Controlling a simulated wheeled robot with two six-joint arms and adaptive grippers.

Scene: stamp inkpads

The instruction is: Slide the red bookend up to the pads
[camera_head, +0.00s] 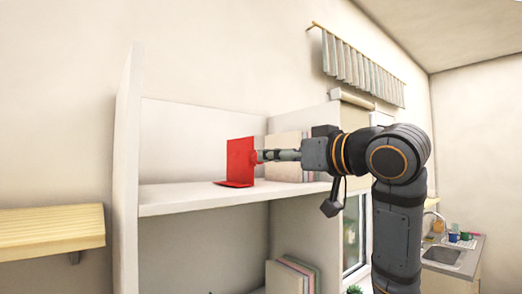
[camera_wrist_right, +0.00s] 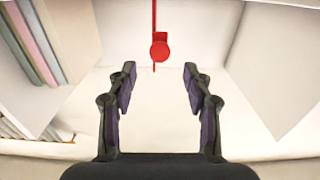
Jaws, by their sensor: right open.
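The red bookend (camera_head: 238,163) stands upright on the upper shelf, its foot flat on the board. My left gripper is not in view.
The white shelf unit (camera_head: 127,165) has a tall left side wall. The shelf board (camera_head: 175,197) is bare left of the bookend. A wooden wall shelf (camera_head: 50,228) is at the left, a sink (camera_head: 445,256) at the right.

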